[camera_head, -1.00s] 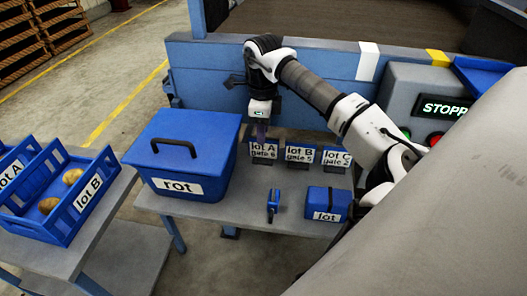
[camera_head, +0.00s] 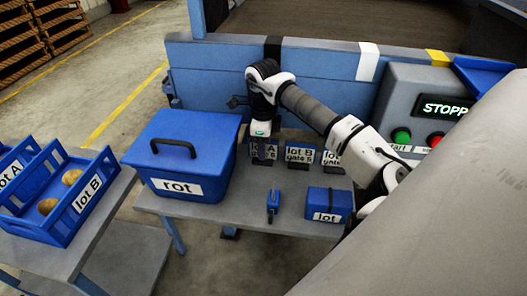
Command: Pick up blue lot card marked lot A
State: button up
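The blue lot A card (camera_head: 274,151) stands upright in a dark holder at the back of the grey table, leftmost in a row of three cards. My gripper (camera_head: 262,156) points down at this card from above. Its fingers overlap the card in the picture and hide part of its label. I cannot tell whether the fingers are around the card or only in front of it, or whether they are open or shut.
The lot B card (camera_head: 300,151) stands close on the right, with the lot C card (camera_head: 332,156) beyond it. The blue rot bin (camera_head: 215,150) is left. A blue hand tool (camera_head: 272,205) and a blue lot box (camera_head: 328,203) lie in front.

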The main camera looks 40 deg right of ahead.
jog(key=shift+f, duration=0.2)
jog(key=shift+c, duration=0.2)
grip_shut()
jog(key=shift+r, duration=0.1)
